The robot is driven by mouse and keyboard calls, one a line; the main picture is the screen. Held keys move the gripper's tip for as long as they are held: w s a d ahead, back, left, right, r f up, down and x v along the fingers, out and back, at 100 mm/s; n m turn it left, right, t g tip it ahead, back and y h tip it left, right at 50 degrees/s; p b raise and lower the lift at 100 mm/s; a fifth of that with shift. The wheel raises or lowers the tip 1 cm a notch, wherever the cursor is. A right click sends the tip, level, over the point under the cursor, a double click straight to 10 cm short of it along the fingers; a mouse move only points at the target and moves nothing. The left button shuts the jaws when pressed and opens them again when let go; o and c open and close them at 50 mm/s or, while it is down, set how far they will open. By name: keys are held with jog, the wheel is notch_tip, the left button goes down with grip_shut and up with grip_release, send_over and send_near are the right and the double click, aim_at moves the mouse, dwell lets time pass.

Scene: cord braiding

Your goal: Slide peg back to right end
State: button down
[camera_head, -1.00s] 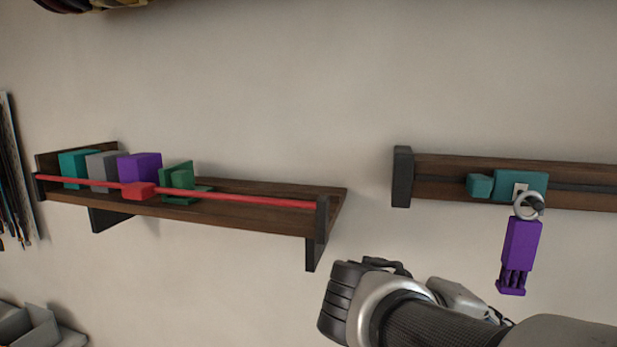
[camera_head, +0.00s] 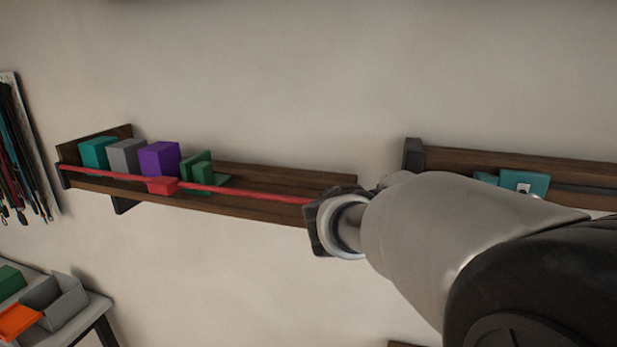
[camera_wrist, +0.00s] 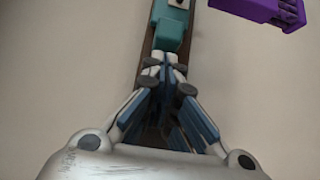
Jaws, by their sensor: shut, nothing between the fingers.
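The right wall rail (camera_head: 450,160) is dark wood with a dark slot or bar along it. A small teal block (camera_head: 486,178) and a larger teal plate (camera_head: 532,181) sit on it, both partly hidden by my arm in the head view. In the wrist view the small teal block (camera_wrist: 168,40) lies just beyond my gripper (camera_wrist: 165,62), in line with the rail. My gripper is shut and empty, its tips at or very near the block's end; I cannot tell whether they touch. My arm hides the gripper in the head view.
A purple tag (camera_wrist: 262,8) hangs beside the rail. The left shelf (camera_head: 270,180) holds teal, grey, purple and green blocks behind a red bar (camera_head: 240,192) with a red slider (camera_head: 161,186). Cords hang at far left (camera_head: 20,150). A grey bin (camera_head: 55,300) stands lower left.

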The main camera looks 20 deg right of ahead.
jog(key=shift+x, duration=0.85)
